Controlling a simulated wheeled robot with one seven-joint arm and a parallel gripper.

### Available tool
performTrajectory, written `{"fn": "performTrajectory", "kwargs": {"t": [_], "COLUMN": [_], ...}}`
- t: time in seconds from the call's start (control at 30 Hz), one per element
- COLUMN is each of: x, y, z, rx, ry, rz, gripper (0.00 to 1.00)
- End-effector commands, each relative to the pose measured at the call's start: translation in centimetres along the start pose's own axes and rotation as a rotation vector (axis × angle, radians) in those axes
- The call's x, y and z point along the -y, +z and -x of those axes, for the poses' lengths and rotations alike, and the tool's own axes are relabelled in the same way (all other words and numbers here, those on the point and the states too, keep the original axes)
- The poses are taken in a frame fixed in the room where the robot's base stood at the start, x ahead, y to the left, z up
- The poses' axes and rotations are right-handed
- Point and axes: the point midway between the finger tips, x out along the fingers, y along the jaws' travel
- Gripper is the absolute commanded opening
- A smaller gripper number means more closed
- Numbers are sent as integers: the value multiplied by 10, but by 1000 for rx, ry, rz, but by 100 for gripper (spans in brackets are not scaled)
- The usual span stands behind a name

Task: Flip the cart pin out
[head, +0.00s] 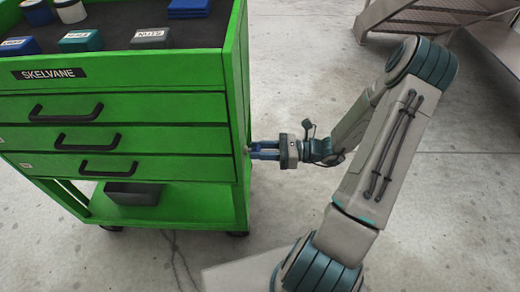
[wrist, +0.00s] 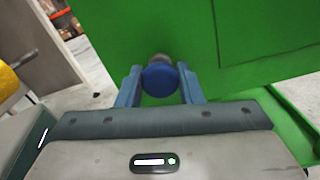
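The green cart (head: 126,120) labelled SKELVANE stands at the left of the head view. Its pin (wrist: 160,80) shows in the wrist view as a round blue knob with a grey collar, set in the green side panel (wrist: 130,30). My gripper (head: 256,151) is at the cart's right side. Its blue fingers (wrist: 160,90) are open, one on each side of the knob, with narrow gaps visible. In the head view the pin is mostly hidden at the fingertips.
The cart's top tray holds boxes, including a grey NUTS box (head: 150,38). Its drawers look shut, and a dark bin (head: 133,193) sits on the lower shelf. Metal stairs (head: 430,18) stand at the back right.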

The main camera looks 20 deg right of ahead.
Motion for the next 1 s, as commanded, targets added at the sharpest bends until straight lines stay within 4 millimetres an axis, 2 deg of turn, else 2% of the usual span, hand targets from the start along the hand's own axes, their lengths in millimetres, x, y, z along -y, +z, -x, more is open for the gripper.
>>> {"fn": "performTrajectory", "kwargs": {"t": [0.13,0.37,0.6,0.63,0.7,1.0], "x": [0,0,1,1,1,0], "y": [1,2,0,0,0,0], "z": [4,28,32,32,32,28], "rx": [0,0,0,0,0,-1], "ry": [-2,-1,-7,-7,-8,2], "rz": [0,0,1,1,1,0], "gripper": [0,0,0,36,55,55]}}
